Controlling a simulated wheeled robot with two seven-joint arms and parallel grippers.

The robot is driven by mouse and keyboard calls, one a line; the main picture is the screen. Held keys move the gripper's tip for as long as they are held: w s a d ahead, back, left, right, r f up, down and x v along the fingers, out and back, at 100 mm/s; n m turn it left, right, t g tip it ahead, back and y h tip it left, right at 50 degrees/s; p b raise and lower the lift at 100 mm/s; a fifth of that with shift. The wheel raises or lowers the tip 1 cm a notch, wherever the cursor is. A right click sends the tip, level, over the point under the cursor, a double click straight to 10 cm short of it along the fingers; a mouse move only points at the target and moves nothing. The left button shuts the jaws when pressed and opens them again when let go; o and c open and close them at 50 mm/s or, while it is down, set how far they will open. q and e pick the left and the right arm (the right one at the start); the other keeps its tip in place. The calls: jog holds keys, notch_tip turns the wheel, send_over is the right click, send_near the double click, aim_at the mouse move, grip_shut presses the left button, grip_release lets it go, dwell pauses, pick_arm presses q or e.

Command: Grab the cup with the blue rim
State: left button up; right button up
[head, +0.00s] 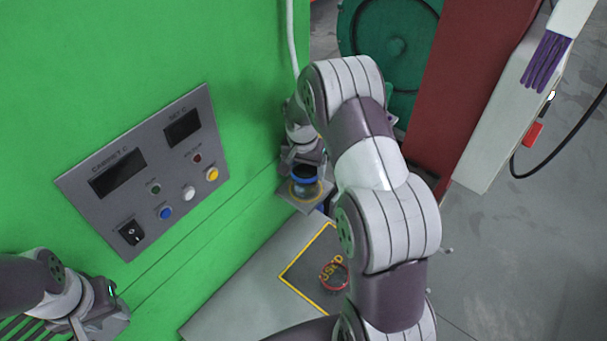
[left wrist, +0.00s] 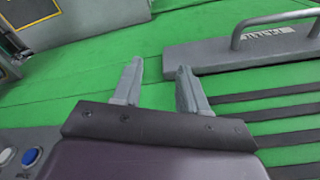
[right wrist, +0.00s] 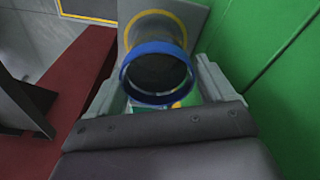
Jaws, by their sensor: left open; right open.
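The cup with the blue rim (head: 306,188) stands upright on a small grey shelf (head: 291,201) with a yellow ring mark, against the green cabinet. In the right wrist view its blue rim (right wrist: 157,99) and dark inside face the camera. My right gripper (right wrist: 162,85) is open, with one finger on each side of the cup; I cannot tell whether they touch it. In the head view the gripper is partly hidden by my arm. My left gripper (left wrist: 158,82) is open and empty in front of the green cabinet, far from the cup.
A grey control panel (head: 146,175) with buttons is on the green cabinet. A red-rimmed round object (head: 335,276) sits on a grey surface inside a yellow outline, partly behind my arm. A grey handle (left wrist: 275,25) shows in the left wrist view. A dark red post (head: 470,80) stands at right.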

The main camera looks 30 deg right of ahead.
jog(key=shift+s+d+f, duration=0.1)
jog(key=shift+s+f, duration=0.05)
jog(key=shift+f, duration=0.45)
jog(key=shift+s+d+f, duration=0.1)
jog(key=shift+f, duration=0.45)
jog(key=shift+w+d+f, duration=0.1)
jog(key=shift+w+f, duration=0.05)
jog(key=shift+f, duration=0.15)
jog(key=shift+w, duration=0.1)
jog(key=c, duration=0.7)
jog(key=shift+r, duration=0.1)
jog(key=shift+c, duration=1)
